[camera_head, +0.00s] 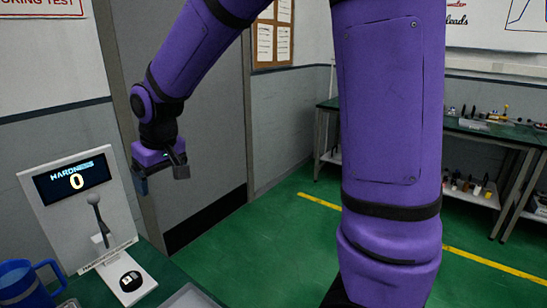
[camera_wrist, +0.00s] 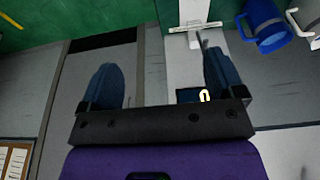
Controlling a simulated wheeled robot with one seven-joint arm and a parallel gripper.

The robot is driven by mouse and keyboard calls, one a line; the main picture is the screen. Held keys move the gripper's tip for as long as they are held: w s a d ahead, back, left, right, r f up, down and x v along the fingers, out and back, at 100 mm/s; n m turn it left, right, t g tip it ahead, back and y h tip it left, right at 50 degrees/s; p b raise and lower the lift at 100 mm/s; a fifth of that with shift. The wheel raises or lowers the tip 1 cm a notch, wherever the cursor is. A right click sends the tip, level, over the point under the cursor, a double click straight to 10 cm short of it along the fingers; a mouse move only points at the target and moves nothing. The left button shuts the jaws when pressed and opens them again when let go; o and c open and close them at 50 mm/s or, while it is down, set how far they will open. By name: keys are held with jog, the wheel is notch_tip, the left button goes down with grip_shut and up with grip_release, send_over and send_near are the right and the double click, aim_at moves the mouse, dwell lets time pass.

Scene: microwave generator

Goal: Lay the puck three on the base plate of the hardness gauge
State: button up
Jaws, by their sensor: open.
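The hardness gauge (camera_head: 80,222) stands at the left of the head view, a white panel with a display reading 0 and a grey lever. Its white base plate (camera_head: 108,276) reaches forward over the green table. A black puck (camera_head: 131,281) with a white label lies on the front of the base plate; its mark is too small to read surely. My gripper (camera_head: 161,178) is open and empty, raised above and to the right of the gauge, apart from the puck. In the wrist view my gripper (camera_wrist: 160,82) shows spread fingers, with the gauge (camera_wrist: 186,70) upside down behind the right one.
A blue mug (camera_head: 22,284) stands left of the gauge; it also shows in the wrist view (camera_wrist: 262,24). A grey tray (camera_head: 192,298) is partly in view at the bottom edge. A grey door (camera_head: 205,130) is behind my gripper. A far bench (camera_head: 465,128) holds small items.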

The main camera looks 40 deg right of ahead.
jog(key=s+d+r, duration=0.3)
jog(key=s, duration=0.5)
jog(key=s+d+r+m+t, duration=0.1)
jog(key=s+d+r, duration=0.2)
jog(key=s, duration=0.5)
jog(key=s+d+r+m+t, duration=0.1)
jog(key=s+d+r, duration=0.2)
jog(key=s, duration=0.6)
jog(key=shift+d+r+h, duration=0.3)
jog(key=shift+d+r, duration=0.05)
jog(key=shift+d, duration=0.45)
jog(key=shift+c, duration=0.5)
